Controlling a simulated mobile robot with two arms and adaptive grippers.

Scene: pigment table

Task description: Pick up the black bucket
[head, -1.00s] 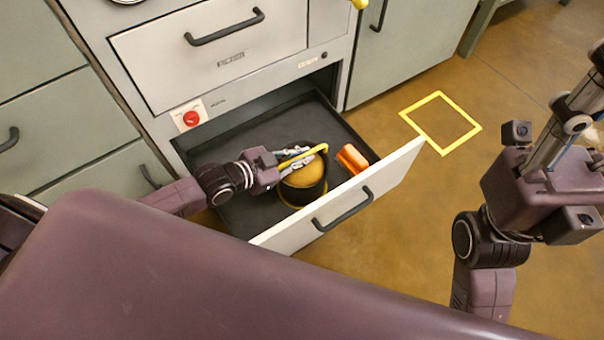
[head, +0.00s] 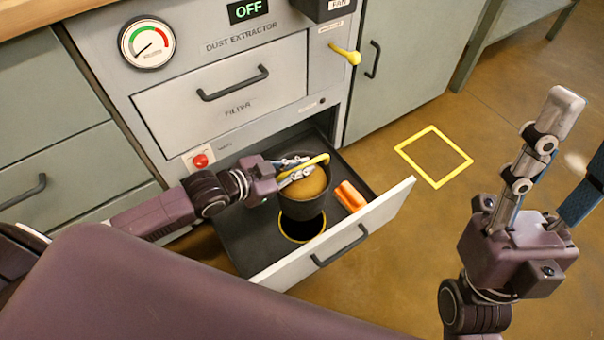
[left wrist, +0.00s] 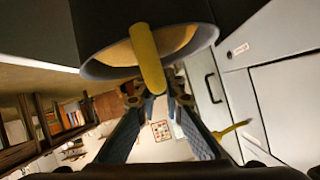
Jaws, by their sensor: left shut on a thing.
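The black bucket (head: 303,209) holds tan powder and has a yellow handle. It hangs just above a round, yellow-rimmed hole (head: 303,228) in the open drawer (head: 243,233). My left gripper (head: 304,168) is shut on the handle at the bucket's top. In the left wrist view the bucket (left wrist: 92,70) is close, its yellow handle (left wrist: 146,58) running between the fingers. My right gripper (head: 562,170) is open and empty at the right, clear of the drawer; one finger is partly cut off by the picture edge.
An orange object (head: 350,196) lies in the drawer right of the bucket. The drawer front (head: 385,220) stands out over the floor. A yellow square outline (head: 403,151) marks clear floor to the right. The dust extractor cabinet (head: 195,125) rises behind.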

